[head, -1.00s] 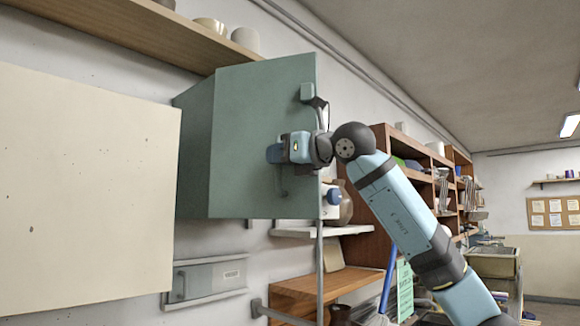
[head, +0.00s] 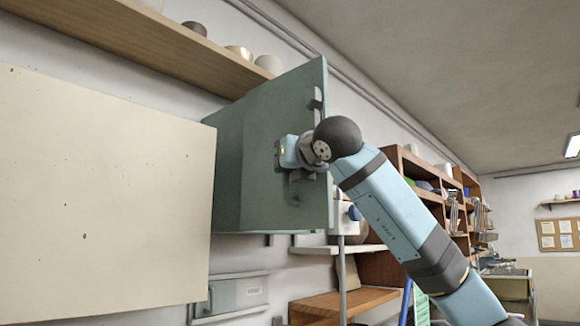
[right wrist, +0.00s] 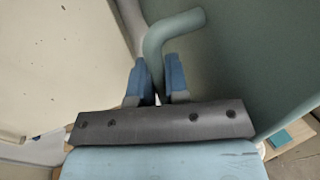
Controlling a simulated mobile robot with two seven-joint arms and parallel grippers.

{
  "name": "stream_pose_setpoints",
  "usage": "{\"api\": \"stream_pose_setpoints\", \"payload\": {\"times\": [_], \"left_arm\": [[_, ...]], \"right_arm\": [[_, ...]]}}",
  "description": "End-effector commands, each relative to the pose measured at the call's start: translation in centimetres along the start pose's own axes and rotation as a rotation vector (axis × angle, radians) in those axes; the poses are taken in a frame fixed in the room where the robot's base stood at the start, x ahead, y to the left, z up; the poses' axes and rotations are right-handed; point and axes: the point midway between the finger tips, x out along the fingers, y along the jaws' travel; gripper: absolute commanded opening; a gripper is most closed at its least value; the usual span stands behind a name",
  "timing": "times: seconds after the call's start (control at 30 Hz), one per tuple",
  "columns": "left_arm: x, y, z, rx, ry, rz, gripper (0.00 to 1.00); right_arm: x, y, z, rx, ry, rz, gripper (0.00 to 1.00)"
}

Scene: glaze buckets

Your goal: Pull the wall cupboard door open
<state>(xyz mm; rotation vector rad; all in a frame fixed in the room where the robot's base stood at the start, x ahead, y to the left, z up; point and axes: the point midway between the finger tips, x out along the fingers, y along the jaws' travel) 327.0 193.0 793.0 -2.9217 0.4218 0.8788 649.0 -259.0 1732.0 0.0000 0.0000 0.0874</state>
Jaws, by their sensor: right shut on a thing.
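The wall cupboard is green; its near side (head: 225,180) shows in the head view. Its door (head: 265,190) stands swung out from the body, hinged at the left, with its outer face toward me. The door hides the cupboard's inside. My right gripper (head: 285,160) is at the door's outer face, at the handle. In the right wrist view, the two blue fingers of my right gripper (right wrist: 158,85) are shut on the bent green handle (right wrist: 172,28). The door face (right wrist: 250,60) fills the right of that view. My left gripper is in neither current view.
A cream panel (head: 100,190) stands at the left, close to the cupboard. A wooden shelf (head: 130,45) with bowls runs above. A grey wall box (head: 232,295) is below. A wooden shelf unit (head: 430,190) stands behind my right arm.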

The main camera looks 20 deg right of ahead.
Motion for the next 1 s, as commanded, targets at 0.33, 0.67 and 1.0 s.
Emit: {"api": "stream_pose_setpoints", "payload": {"times": [0.33, 0.67, 1.0], "left_arm": [[-0.1, 0.0, -0.3, -0.002, 0.003, 0.0, 0.43], [0.0, 0.0, -0.1, -0.002, 0.0, -0.001, 0.43], [0.6, 0.0, 1.0, -0.008, -0.007, 0.0, 0.43]], "right_arm": [[-0.1, -0.1, 0.3, 0.002, -0.006, -0.003, 0.0], [0.0, 0.0, 0.2, 0.001, -0.003, -0.002, 0.38], [-3.5, 0.0, -0.1, -0.001, -0.006, -0.001, 0.38]]}}
